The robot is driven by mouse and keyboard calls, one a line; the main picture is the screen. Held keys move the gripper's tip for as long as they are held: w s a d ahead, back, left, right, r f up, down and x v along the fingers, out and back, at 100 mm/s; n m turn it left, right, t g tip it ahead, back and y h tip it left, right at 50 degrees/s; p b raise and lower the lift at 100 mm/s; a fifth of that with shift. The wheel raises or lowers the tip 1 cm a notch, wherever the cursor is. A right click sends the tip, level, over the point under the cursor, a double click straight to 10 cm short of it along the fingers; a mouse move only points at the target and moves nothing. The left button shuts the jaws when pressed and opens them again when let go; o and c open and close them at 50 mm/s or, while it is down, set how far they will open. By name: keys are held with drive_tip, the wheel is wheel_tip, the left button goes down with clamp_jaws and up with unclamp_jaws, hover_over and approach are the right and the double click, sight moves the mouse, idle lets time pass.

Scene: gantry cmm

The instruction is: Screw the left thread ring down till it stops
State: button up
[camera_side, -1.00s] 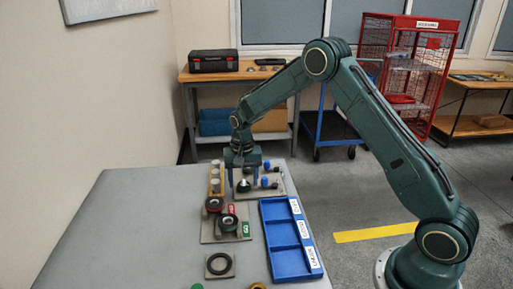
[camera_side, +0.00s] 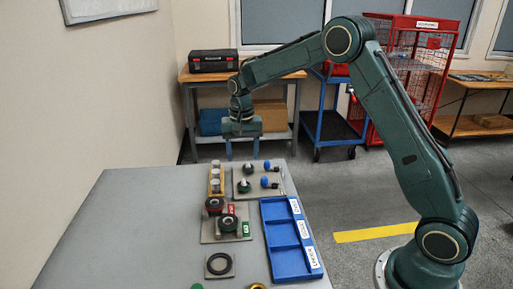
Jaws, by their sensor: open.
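My gripper (camera_side: 242,152) is open and empty, fingers pointing down, raised above the far end of the table. Below it, on a beige plate (camera_side: 241,191), stand two small dark round pieces with pale tops: a nearer one (camera_side: 246,185) and a farther one (camera_side: 248,169). Each has a blue-ended piece beside it on the right. I cannot tell which piece is the left thread ring, or how far any is screwed down.
A blue compartment tray (camera_side: 270,258) lies right of the plates. A yellow rack (camera_side: 215,184) with pale cylinders stands left of the far plate. A black ring (camera_side: 219,264) lies on a small plate in front. The table's left side is clear.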

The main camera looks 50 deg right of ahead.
sight(244, 180)
drive_tip(key=shift+r, duration=1.95)
drive_tip(key=n, duration=2.1)
drive_tip(key=shift+s+f+n, duration=0.1)
drive_tip(key=shift+f+n, duration=0.2)
drive_tip(key=shift+n, duration=0.1)
drive_tip(key=shift+f, duration=0.15)
wheel_tip(244, 180, down, 14)
drive_tip(key=shift+r, duration=0.25)
